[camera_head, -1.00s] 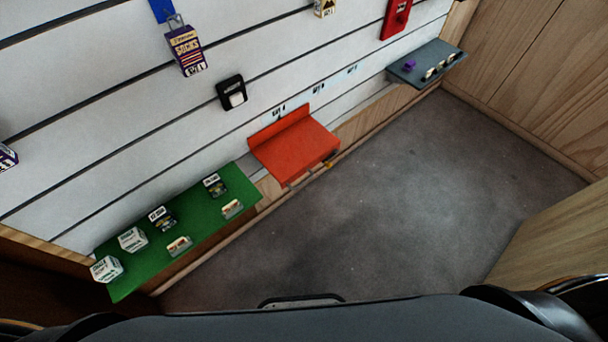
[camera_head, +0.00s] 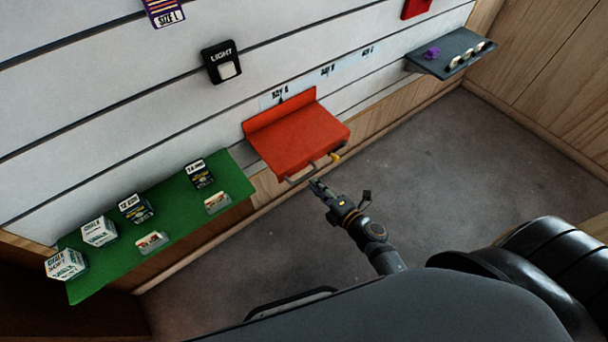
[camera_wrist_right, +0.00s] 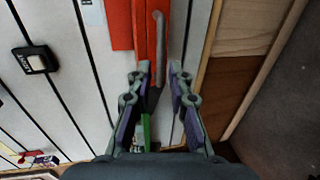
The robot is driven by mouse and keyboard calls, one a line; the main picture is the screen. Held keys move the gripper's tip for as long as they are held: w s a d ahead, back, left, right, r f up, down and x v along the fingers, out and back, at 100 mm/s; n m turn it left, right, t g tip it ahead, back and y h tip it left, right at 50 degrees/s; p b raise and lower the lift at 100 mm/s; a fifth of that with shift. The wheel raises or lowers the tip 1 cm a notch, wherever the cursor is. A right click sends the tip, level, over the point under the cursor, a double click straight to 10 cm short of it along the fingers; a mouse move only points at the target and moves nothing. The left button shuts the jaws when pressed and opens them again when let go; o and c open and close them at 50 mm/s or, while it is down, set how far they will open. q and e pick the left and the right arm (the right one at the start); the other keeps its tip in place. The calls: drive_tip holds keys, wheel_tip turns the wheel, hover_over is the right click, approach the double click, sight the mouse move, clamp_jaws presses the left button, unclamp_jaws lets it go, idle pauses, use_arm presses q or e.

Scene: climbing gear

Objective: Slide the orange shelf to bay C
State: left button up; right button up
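The orange shelf (camera_head: 298,138) hangs on the slatted wall, beneath the bay A label (camera_head: 280,93). The bay B label (camera_head: 328,72) and bay C label (camera_head: 368,50) are farther right along the same strip. A grey bar handle (camera_head: 300,174) and a small yellow part (camera_head: 335,157) are on the shelf's front edge. My right gripper (camera_head: 314,186) is just in front of the handle. In the right wrist view my right gripper (camera_wrist_right: 160,70) is open, with the grey handle (camera_wrist_right: 161,45) ahead between its fingertips; contact cannot be told. My left gripper is not in view.
A green shelf (camera_head: 180,215) with several small boxes is left of the orange shelf. A grey shelf (camera_head: 440,62) with a purple item (camera_head: 431,54) is at right. A black light pack (camera_head: 222,62) hangs above. The wall between the orange and grey shelves is clear.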

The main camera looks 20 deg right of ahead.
sight(305, 175)
drive_tip(key=x, duration=0.6)
drive_tip(key=shift+w, duration=0.25)
clamp_jaws()
drive_tip(key=shift+f, duration=0.1)
